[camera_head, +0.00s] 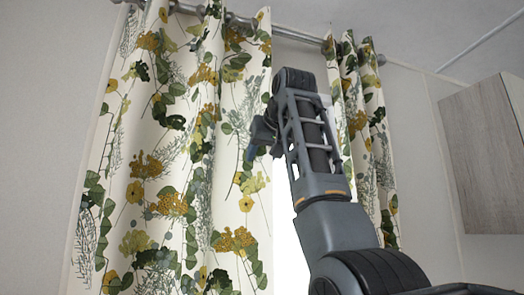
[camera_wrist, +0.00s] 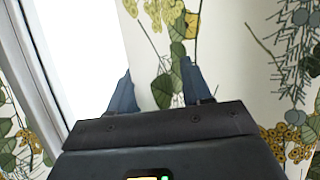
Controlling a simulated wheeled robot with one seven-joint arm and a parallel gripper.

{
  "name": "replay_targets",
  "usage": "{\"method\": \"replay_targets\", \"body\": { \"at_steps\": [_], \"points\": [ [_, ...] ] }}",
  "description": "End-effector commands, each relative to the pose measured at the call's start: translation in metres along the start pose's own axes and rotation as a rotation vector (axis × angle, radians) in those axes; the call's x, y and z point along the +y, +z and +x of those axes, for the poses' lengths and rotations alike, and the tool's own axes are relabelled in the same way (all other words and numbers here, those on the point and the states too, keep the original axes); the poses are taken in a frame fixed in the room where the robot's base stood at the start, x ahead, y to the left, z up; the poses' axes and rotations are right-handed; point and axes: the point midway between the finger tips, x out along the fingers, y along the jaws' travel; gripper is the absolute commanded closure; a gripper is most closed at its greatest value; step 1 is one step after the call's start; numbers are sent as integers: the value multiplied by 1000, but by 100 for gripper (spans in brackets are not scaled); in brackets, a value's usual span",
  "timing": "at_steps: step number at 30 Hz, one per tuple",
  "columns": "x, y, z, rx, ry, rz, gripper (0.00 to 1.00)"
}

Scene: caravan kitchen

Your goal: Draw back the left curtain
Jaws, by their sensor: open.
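The left curtain (camera_head: 160,150) is cream with green leaves and yellow flowers. It hangs in folds over the left part of the window. My gripper (camera_head: 262,145) is at its inner edge, at upper-middle height. In the wrist view my gripper (camera_wrist: 157,88) is open, and the left curtain (camera_wrist: 230,50) fills the right side. The curtain's edge runs between the two fingers, with one finger over the curtain and the other over the bright window side. I cannot tell whether either finger touches the cloth.
The curtain rod (camera_head: 300,36) runs along the top. The right curtain (camera_head: 360,130) hangs partly behind my arm. The bright window (camera_head: 288,240) shows between the curtains, and its white frame (camera_wrist: 38,70) shows in the wrist view. A wooden cabinet (camera_head: 482,155) is at the right.

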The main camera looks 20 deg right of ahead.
Motion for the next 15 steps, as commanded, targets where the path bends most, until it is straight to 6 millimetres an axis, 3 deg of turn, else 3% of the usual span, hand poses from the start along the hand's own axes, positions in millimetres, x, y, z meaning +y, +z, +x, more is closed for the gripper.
{"method": "replay_targets", "body": {
  "at_steps": [7, 15],
  "points": [
    [0, 0, 1, 0, 0, 0, 51],
    [0, 0, 1, 1, 0, 0, 77]
  ]
}}
